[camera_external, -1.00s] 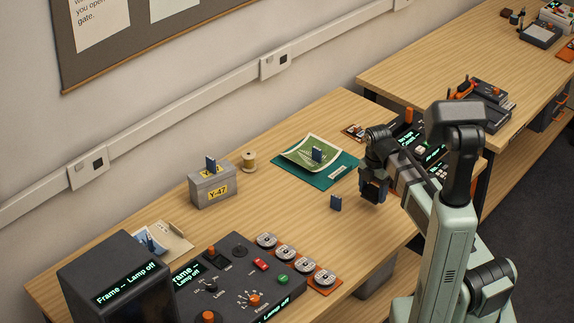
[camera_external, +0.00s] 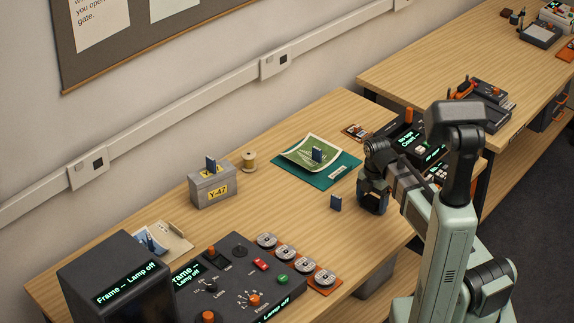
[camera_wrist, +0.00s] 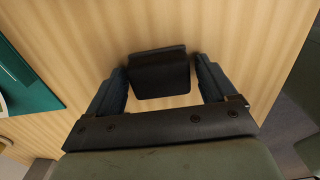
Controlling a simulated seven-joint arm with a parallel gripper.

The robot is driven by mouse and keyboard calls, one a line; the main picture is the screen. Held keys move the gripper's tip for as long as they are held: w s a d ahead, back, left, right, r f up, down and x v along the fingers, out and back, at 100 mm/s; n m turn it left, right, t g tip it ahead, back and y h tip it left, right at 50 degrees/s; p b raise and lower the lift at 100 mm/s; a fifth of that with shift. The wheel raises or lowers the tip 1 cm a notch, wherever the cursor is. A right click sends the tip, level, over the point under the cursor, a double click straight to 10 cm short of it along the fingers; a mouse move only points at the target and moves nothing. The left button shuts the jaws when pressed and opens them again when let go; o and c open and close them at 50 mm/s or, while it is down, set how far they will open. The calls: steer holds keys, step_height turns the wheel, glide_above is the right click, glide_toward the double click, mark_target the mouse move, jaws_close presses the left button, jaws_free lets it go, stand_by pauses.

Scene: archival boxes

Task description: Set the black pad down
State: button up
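The black pad (camera_wrist: 160,76) is a small dark block, seen in the wrist view between the two fingers of my gripper (camera_wrist: 160,70). The fingers lie close against its left and right sides, and my gripper appears shut on it. Pale wood table shows around the pad; whether its underside touches the table cannot be told. In the external view my gripper (camera_external: 372,207) points down low over the table's right part. The pad cannot be made out there.
A grey box (camera_external: 213,190), a spool (camera_external: 249,162) and a control panel (camera_external: 232,275) stand farther left. Table between is clear.

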mark_target(372, 199)
steer(key=shift+o, duration=0.7)
steer(key=shift+r, duration=0.15)
step_height(372, 199, up, 12)
stand_by(0.4)
stand_by(0.3)
